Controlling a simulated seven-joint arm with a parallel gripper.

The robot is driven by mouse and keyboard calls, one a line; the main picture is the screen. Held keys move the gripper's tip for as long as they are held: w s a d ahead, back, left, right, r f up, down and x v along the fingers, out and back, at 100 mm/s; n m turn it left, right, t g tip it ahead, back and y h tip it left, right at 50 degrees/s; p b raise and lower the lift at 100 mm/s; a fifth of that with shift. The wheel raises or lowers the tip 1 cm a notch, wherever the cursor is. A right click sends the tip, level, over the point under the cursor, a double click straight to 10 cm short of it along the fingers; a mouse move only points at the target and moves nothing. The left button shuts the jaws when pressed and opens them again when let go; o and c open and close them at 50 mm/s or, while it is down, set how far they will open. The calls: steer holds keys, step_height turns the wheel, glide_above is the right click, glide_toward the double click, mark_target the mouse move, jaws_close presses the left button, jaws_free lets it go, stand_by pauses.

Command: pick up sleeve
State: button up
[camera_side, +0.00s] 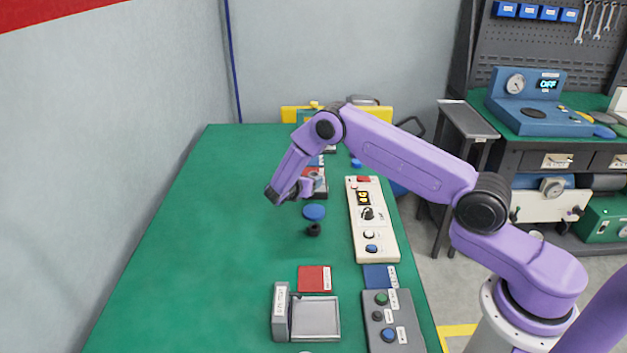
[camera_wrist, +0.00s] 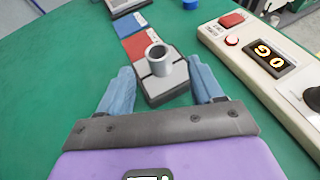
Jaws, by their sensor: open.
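The sleeve is a short grey hollow cylinder (camera_wrist: 158,60). It stands upright on a grey block with a slotted top (camera_wrist: 165,87) in the wrist view. In the side view, the sleeve (camera_side: 317,175) is small and partly hidden behind my gripper (camera_side: 303,188). My gripper is open and empty. In the wrist view, its two blue fingers (camera_wrist: 162,84) are spread on the near left and near right of the block, with the sleeve beyond and between them. I see no contact with the sleeve.
A cream control box (camera_side: 372,220) stands right of the fixture. A blue disc (camera_side: 314,212) and a black ring (camera_side: 313,230) lie nearer. A red pad (camera_side: 315,279), a grey tray (camera_side: 316,318) and a button box (camera_side: 393,322) are at the front. The table's left side is clear.

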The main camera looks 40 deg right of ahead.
mark_target(315, 174)
steer(key=shift+x, duration=3.35)
steer(key=shift+w+r, duration=0.1)
steer(key=shift+w, duration=0.05)
steer(key=shift+a, duration=0.1)
steer(key=c, duration=1.2)
steer(key=shift+r, duration=0.1)
